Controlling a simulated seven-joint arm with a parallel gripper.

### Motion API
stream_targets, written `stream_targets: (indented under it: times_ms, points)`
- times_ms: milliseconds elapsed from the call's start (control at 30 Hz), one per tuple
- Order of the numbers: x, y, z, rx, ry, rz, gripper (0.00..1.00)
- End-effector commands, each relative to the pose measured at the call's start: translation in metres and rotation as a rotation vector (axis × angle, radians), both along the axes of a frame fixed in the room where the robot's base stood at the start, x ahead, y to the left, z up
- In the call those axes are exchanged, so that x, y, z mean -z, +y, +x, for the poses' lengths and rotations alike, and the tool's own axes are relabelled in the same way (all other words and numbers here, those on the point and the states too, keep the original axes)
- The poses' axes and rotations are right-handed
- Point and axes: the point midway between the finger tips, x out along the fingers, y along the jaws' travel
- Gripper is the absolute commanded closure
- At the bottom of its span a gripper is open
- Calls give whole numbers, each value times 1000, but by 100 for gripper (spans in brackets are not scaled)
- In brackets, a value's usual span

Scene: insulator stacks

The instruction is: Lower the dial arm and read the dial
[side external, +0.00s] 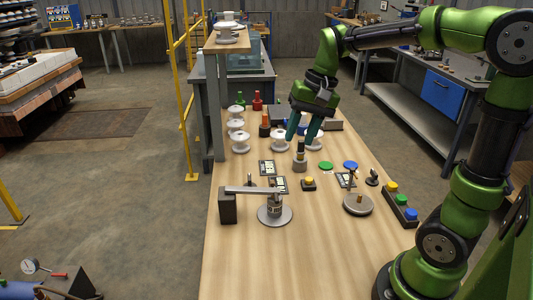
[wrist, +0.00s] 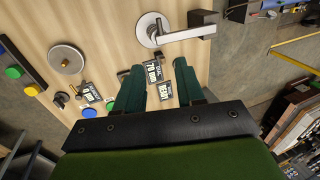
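A silver arm (side external: 252,190) runs level from a dark block (side external: 228,207) to above a round metal base (side external: 275,215) with a short cylinder on it. I take this to be the dial arm; it also shows at the top of the wrist view (wrist: 182,35). My gripper (side external: 302,138) is open and empty, pointing down above the table, behind and right of the arm. Its fingers frame the cards in the wrist view (wrist: 157,68).
White insulators (side external: 237,127) stand at the back left, near red and green bottles. A dark post (side external: 300,158) stands below my gripper. A round plate with a knob (side external: 357,205) and a button strip (side external: 401,207) are at right. The front tabletop is clear.

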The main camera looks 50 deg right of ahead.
Motion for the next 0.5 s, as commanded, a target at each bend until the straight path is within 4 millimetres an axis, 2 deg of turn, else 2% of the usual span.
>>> stream_targets:
  times_ms: [167,500]
  points:
    - [11,5,-1,4,16,12,62]
    - [79,20,11,2,19,13,62]
